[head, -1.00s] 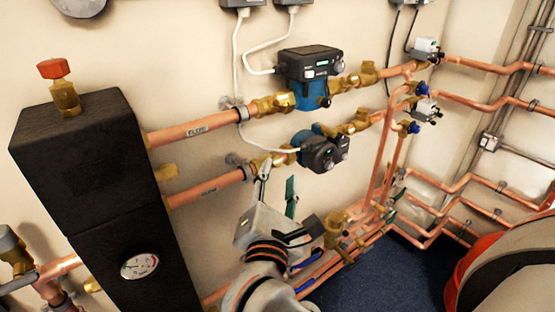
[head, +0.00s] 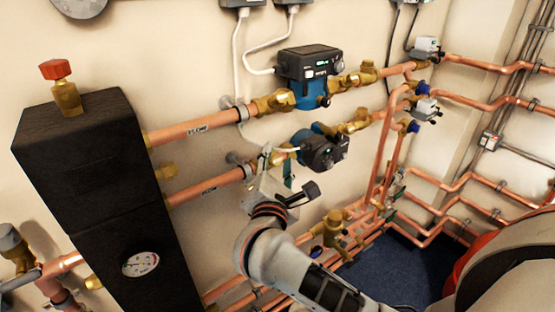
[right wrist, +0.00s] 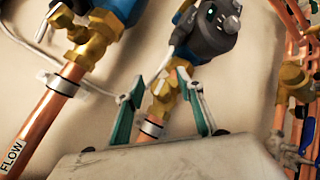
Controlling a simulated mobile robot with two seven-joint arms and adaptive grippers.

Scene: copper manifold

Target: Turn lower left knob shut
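The lower pump (head: 320,149) is blue and black, with a brass valve (head: 282,157) at its left end on the lower copper pipe. My right gripper (head: 278,170) is at this valve and partly hides it. In the right wrist view, the two green-and-grey fingers of the right gripper (right wrist: 164,88) stand apart, one on each side of the brass valve (right wrist: 163,98). The gripper is open, and I cannot tell whether a finger touches the brass. The knob itself cannot be made out clearly. My left gripper is not in view.
The upper pump (head: 311,78) and its brass valve (head: 273,103) lie just above. A white cable (head: 237,60) runs down the wall close by. A black insulated box (head: 85,160) with a gauge stands at left. More copper pipes and a brass fitting (head: 334,230) lie lower right.

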